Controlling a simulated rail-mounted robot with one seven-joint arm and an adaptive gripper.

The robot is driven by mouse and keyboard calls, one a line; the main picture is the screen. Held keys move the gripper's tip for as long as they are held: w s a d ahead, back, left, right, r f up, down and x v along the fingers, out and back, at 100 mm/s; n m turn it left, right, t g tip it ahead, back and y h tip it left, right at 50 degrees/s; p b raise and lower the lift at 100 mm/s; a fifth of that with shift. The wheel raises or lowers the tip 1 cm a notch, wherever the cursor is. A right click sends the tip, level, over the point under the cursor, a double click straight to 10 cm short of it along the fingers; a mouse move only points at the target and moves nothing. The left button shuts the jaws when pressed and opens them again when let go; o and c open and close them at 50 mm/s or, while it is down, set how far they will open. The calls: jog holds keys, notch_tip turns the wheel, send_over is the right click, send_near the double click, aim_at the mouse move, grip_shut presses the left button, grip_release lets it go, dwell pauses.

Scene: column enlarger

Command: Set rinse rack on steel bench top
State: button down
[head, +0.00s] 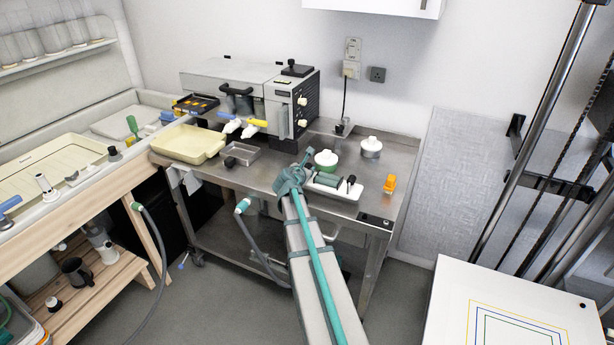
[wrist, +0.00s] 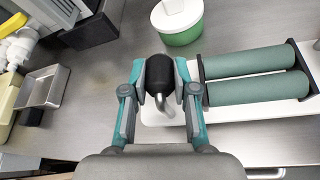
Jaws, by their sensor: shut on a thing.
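My gripper (head: 303,163) is over the steel bench top (head: 402,153), at the left end of a white tray (head: 332,192) with green rollers (head: 327,179). In the wrist view, my gripper (wrist: 159,75) is shut on a black rounded grip (wrist: 159,73) with a bent metal rod (wrist: 166,104). The rod reaches toward the near roller's left end; whether it joins there is hard to see. The tray lies on the bench, rollers side by side. I cannot pick out a rinse rack with certainty in either view.
A green tub with a white lid (head: 326,159) stands just behind my gripper. A white-lidded container (head: 371,148) and an orange item (head: 389,184) are to the right. A small metal tray (head: 240,153), a cream tray (head: 187,144) and a boxy machine (head: 262,90) occupy the left.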

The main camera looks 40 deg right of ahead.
jog(key=shift+w+d+f, duration=0.1)
jog(key=shift+w+d, duration=0.05)
notch_tip(320, 180, down, 3)
jog(key=shift+w+d+r+p, duration=0.15)
jog(key=shift+r+p, duration=0.05)
jog(key=shift+p, duration=0.3)
jog(key=shift+f, duration=0.55)
jog(key=c, duration=0.9)
grip_release()
